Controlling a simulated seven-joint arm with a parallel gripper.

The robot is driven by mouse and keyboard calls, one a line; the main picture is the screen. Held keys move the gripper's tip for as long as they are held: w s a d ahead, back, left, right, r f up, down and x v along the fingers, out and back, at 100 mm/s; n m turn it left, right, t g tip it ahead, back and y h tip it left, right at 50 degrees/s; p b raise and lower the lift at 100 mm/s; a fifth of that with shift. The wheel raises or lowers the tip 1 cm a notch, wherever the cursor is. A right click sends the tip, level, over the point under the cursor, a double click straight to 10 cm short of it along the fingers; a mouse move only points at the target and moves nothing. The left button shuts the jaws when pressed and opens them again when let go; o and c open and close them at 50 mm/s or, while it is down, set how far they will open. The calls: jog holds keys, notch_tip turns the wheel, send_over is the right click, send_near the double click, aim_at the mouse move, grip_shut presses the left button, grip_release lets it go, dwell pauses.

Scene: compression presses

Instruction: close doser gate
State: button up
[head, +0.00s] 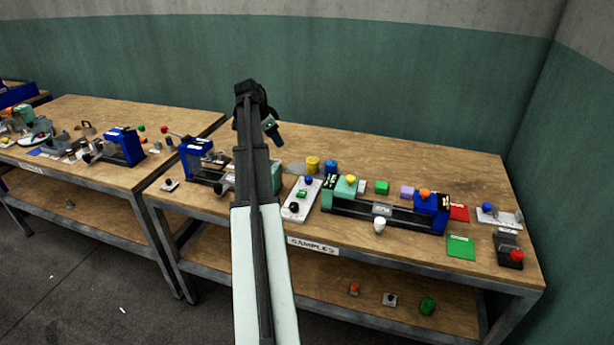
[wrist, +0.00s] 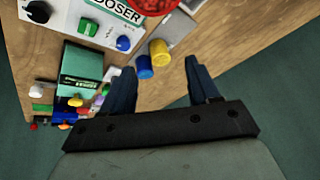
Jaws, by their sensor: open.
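The doser's white control panel (head: 301,198) lies on the right table, with a blue knob, a green button and a black knob. It also shows in the wrist view (wrist: 72,18), marked DOSER. A round red thing (wrist: 146,4) is cut off by the top edge there, beside the panel. My arm covers part of the doser area in the head view. I cannot make out the gate or its position. My gripper (head: 269,128) is raised above the table's back edge. Its fingers (wrist: 162,88) are apart, with nothing between them.
A yellow cylinder (head: 313,165) and a blue cylinder (head: 330,167) stand near the panel. A long press (head: 385,211) with green and blue ends is to the right. A blue press (head: 197,153) is left of my arm. Bare wood lies along the back right.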

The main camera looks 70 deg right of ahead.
jog(key=g+y, duration=0.1)
send_near(308, 178)
jog(key=shift+m, duration=0.3)
jog(key=x, duration=0.8)
jog(key=shift+s+d+f, duration=0.1)
jog(key=shift+d+f, duration=0.15)
jog(key=c, duration=1)
jog(key=shift+c, duration=0.2)
